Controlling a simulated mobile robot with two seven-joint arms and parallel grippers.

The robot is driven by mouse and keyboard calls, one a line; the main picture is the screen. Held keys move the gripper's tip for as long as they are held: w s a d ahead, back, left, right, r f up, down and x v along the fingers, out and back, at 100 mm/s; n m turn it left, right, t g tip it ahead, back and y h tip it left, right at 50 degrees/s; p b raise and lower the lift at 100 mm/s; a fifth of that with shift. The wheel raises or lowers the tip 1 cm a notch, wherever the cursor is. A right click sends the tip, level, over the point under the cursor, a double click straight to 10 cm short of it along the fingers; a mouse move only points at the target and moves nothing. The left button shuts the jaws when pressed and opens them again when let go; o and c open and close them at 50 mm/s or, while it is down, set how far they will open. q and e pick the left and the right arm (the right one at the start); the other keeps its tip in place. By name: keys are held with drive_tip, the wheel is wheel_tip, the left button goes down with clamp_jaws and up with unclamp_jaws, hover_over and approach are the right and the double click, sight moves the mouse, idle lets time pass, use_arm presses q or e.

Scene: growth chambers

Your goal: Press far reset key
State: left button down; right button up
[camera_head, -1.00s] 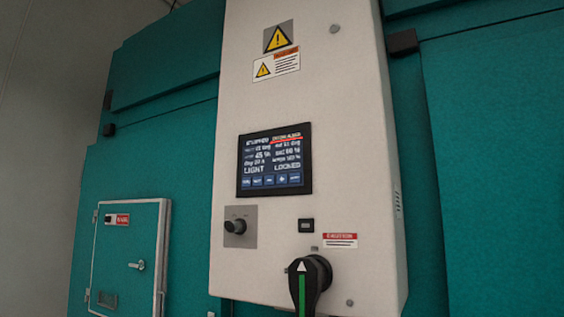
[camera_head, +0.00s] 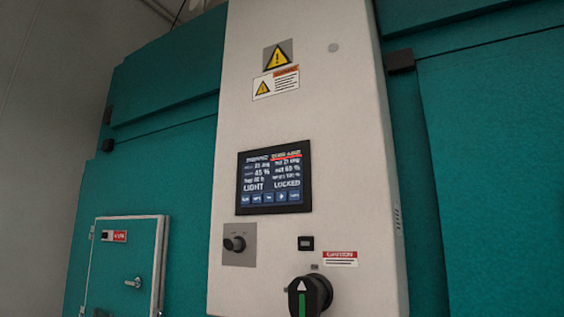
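A white control panel (camera_head: 300,110) stands upright on a teal chamber front. Its dark touchscreen (camera_head: 274,177) shows small text, with LIGHT and LOCKED readable, a red underline near the top, and a row of blue keys (camera_head: 270,198) along the bottom. The labels on these keys are too small to read, so I cannot tell which is a reset key. Below the screen are a black knob (camera_head: 234,244) on a grey plate and a small black rectangular button or display (camera_head: 306,243). Neither of my grippers is in view.
A large black rotary handle with a green stripe (camera_head: 309,296) juts from the panel bottom, cut by the frame edge. A small teal door (camera_head: 125,265) with a latch is at lower left. Yellow warning signs (camera_head: 278,55) are near the panel's top.

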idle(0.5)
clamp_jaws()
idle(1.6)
